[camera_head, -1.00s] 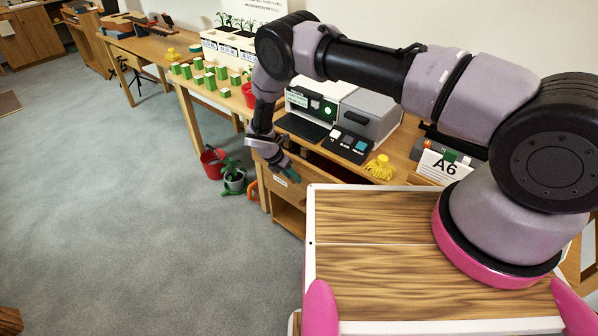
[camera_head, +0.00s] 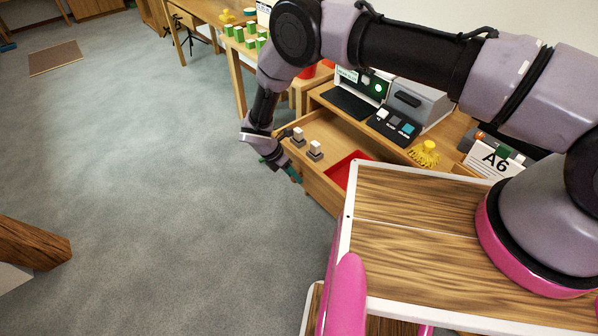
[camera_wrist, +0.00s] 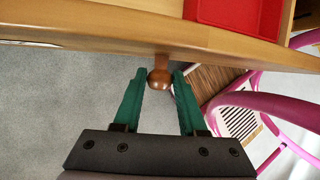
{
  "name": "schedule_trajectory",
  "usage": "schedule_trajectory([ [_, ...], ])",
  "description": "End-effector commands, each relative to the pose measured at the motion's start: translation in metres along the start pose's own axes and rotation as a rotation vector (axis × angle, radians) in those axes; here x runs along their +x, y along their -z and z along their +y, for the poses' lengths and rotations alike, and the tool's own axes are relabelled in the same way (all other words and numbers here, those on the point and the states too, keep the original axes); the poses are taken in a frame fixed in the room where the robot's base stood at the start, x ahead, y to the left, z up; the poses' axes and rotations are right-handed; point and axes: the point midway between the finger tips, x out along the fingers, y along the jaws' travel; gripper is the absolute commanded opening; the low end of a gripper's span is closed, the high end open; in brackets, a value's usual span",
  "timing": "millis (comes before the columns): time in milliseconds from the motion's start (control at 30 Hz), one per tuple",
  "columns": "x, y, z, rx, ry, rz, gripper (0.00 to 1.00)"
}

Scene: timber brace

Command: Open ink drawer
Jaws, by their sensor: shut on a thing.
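The ink drawer (camera_head: 322,190) is pulled well out from under the desk top and stands open. Its wooden front edge crosses the top of the wrist view (camera_wrist: 90,32). A round brown knob (camera_wrist: 159,78) sticks out from that front. My gripper (camera_wrist: 160,74) has its green fingertips on both sides of the knob and is shut on it. In the head view my gripper (camera_head: 281,168) is at the outer face of the drawer; the knob is hidden there. Inside the drawer are two small stamp-like items (camera_head: 306,143) and a red tray (camera_head: 346,168).
On the desk stand a grey machine (camera_head: 412,100), a dark block with coloured squares (camera_head: 395,127), a yellow tassel-like thing (camera_head: 425,153) and an A6 sign (camera_head: 492,160). Open grey floor (camera_head: 140,180) lies left of the drawer. Green blocks stand on the table farther back.

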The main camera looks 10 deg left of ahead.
Motion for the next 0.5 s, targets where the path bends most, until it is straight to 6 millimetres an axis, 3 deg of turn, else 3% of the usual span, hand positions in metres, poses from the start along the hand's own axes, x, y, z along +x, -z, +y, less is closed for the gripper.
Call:
schedule_trajectory([
  [367,-0.0010,0.0016,0.0005,0.001,-0.001,0.000,0.00],
  [400,-0.0009,0.0016,0.0005,0.001,-0.001,0.000,0.48],
  [467,-0.0009,0.0015,0.0005,0.001,-0.001,0.000,0.71],
  [500,-0.0009,0.0015,0.0004,0.001,-0.001,0.000,0.71],
])
